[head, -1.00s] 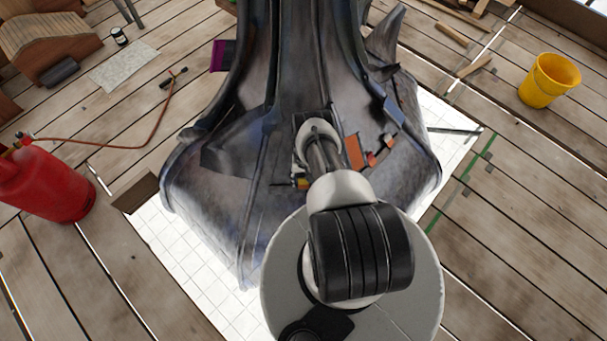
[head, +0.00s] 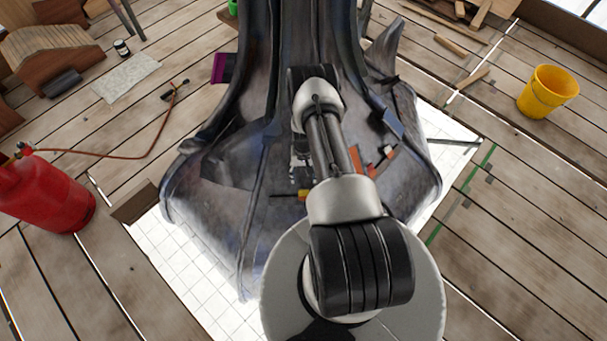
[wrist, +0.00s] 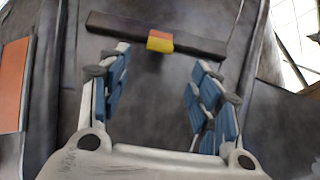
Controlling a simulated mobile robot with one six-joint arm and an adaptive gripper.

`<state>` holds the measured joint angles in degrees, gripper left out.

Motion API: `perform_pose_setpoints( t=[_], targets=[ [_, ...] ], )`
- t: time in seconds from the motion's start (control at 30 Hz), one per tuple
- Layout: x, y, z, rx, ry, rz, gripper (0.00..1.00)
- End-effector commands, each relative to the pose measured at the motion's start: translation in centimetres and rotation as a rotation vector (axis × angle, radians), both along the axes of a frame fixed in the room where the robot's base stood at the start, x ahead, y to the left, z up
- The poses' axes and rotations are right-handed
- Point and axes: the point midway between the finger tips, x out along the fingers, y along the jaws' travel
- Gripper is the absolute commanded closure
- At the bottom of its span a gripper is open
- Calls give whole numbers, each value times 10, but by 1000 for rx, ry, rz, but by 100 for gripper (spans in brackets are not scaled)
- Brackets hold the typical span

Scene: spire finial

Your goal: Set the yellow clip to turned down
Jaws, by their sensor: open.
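The yellow clip (wrist: 160,42) is a small block with a yellow face and a red-orange upper part. It sits on a dark flat bar (wrist: 205,46) against the grey metal spire. In the head view the clip (head: 303,194) shows as a small yellow patch just left of my arm. My gripper (wrist: 160,62) is open and empty, its blue-padded fingers spread either side of the clip's line. The clip lies just beyond the fingertips, and I see no contact. In the head view my gripper (head: 299,166) is partly hidden by my arm.
An orange panel (wrist: 13,84) is left of the gripper on the spire; in the head view orange and red pieces (head: 378,162) sit right of my arm. Spire ribs rise on both sides. A red cylinder (head: 45,190) and a yellow bucket (head: 547,91) stand on the planks.

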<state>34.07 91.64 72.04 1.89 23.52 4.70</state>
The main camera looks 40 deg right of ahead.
Motion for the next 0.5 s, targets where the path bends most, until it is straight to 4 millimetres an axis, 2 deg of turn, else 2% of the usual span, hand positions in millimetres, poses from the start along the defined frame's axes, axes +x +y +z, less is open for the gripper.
perform_pose_setpoints(
  t=[0.17,0.23,0.5],
  targets=[
    [0,0,0,0,0,0,43],
    [-1,1,6,-5,-5,0,43],
    [-14,9,57,-61,-70,0,43]
  ],
)
